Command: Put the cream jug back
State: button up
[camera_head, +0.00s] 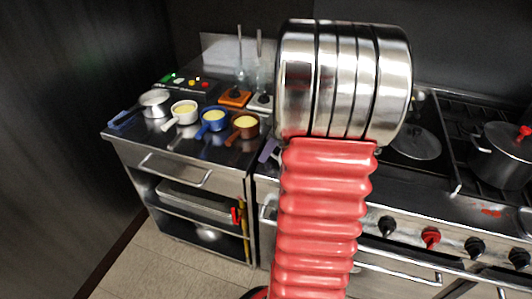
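A small cream-white jug or pan (184,111) with a side handle and yellow contents stands upright on the steel counter at the left. I take it to be the cream jug. A similar blue one (213,119) and a brown one (244,126) stand in a row to its right, also with yellow contents. My ribbed red arm with its shiny metal part fills the middle of the view. My gripper is not in view, so its state and anything in it are hidden.
A silver pan (154,102) stands left of the jugs. Orange (235,96) and pale (261,103) square pieces lie behind them. A blue item (123,119) lies at the counter's left edge. A stove with a steel pot (499,157) and a lid (415,143) is at right.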

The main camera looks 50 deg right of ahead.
jog(key=v, duration=1.1)
jog(key=shift+s+r, duration=0.1)
jog(key=shift+r, duration=0.15)
jog(key=shift+a, duration=0.1)
jog(key=a+r+m+h, duration=0.2)
jog(key=a+m, duration=0.1)
jog(key=a, duration=2.5)
jog(key=s+a+f+m+t, duration=0.1)
jog(key=s+a, duration=0.4)
jog(key=a, duration=0.3)
jog(key=shift+f+m, duration=0.3)
jog(key=shift+f, duration=0.05)
jog(key=shift+d, duration=0.15)
